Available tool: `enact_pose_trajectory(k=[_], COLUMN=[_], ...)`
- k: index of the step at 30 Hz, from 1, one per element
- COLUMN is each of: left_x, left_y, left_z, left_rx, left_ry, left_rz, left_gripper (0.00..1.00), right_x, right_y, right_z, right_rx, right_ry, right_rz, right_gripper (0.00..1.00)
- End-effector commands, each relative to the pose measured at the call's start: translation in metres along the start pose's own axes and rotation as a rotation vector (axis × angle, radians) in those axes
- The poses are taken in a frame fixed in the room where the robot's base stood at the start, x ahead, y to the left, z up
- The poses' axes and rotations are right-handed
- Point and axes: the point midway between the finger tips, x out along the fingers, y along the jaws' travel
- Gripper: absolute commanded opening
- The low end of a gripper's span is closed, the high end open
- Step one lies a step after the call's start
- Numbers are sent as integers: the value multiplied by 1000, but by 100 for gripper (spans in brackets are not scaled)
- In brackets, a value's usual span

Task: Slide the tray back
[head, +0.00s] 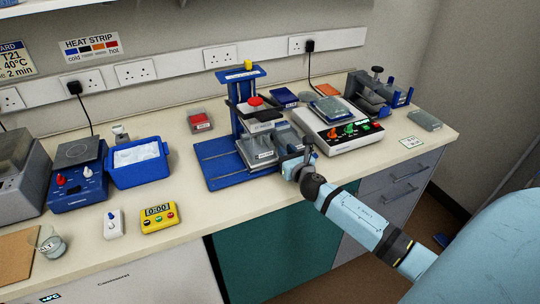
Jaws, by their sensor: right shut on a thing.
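A blue stand (222,163) with a flat base and an upright frame stands in the middle of the bench. A grey tray (262,166) with a white label sits at the right part of its base, below a red-knobbed part (256,101). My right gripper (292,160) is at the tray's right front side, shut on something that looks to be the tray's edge. The fingertips are small and partly hidden by the gripper itself. My left gripper is not in view.
Right of the stand is a white device (338,137) with colored buttons, close to my right gripper. Left are a blue ice tub (138,176), a yellow timer (160,217) and a glass beaker (51,243). The bench front before the stand is clear.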

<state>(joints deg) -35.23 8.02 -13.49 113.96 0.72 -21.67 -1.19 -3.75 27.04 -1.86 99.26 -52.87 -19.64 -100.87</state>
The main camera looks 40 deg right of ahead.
Motion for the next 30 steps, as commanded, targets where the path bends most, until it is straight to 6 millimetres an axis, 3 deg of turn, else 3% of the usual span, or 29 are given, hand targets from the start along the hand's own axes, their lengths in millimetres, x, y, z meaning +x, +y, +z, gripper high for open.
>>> enact_pose_trajectory(k=[10,11,13,14,23,30], left_x=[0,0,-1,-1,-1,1], left_y=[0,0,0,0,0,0], left_z=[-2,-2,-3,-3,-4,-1], left_rx=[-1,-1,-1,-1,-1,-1], left_ry=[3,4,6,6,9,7], left_rz=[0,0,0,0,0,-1], left_gripper=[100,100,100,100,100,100], right_x=[0,0,0,0,-2,-34], right_y=[-6,-6,-6,-6,-4,-4], right_z=[-1,-1,-1,-1,-1,-2], right_rx=[-1,-1,-1,-1,0,-2], right_ry=[2,2,2,2,1,3], right_rz=[-4,-5,-4,-4,-2,0], right_gripper=[0,30,46,49,49,49])
